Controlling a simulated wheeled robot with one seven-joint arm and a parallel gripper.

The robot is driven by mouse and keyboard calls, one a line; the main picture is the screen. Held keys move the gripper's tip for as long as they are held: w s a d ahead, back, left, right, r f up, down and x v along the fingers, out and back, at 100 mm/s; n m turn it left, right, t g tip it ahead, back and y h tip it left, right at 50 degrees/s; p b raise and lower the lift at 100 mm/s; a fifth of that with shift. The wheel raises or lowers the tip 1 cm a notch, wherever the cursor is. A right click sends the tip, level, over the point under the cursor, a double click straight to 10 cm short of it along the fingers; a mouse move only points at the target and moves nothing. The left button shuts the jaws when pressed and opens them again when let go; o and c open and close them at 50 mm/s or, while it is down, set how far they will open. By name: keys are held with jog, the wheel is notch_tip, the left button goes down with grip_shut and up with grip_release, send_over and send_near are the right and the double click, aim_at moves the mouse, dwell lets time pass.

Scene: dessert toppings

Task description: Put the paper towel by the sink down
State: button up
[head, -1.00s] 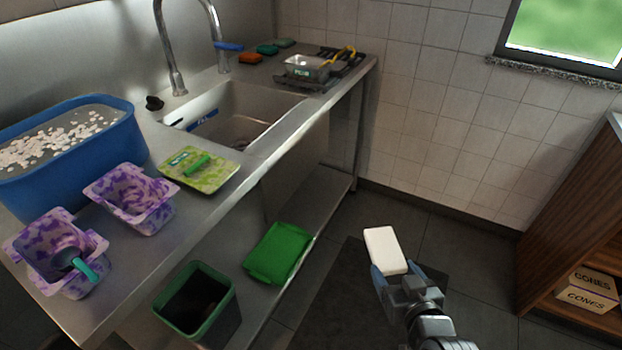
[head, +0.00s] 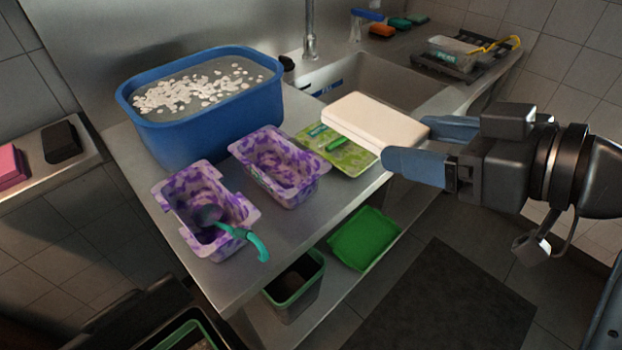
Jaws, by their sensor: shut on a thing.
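The paper towel, a white folded block (head: 374,122), is between the fingers of my gripper (head: 415,148), which is shut on it. In the picture it overlaps the green patterned tray (head: 352,158) and the front edge of the sink; I cannot tell its exact height above the counter. The steel sink (head: 378,72) is behind it, partly hidden by it. The steel counter (head: 290,235) runs below and to the left.
A blue tub (head: 205,128) with white bits and two purple patterned containers (head: 278,170) (head: 190,185) crowd the left counter. A green lid (head: 364,238) and bin (head: 297,285) are below.

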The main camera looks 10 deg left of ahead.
jog(key=w+a+f+p, duration=0.1)
jog(key=w+a+f, duration=0.3)
jog(key=a+f, duration=0.5)
jog(key=shift+w+a+f, duration=0.25)
jog(key=shift+w+f, duration=0.15)
jog(key=shift+f, duration=0.4)
jog(key=shift+f, duration=0.1)
jog(key=shift+f, duration=0.35)
jog(key=shift+f+b, duration=0.2)
jog(key=shift+b, duration=0.15)
jog(key=o, duration=1)
jog(key=shift+r, duration=0.1)
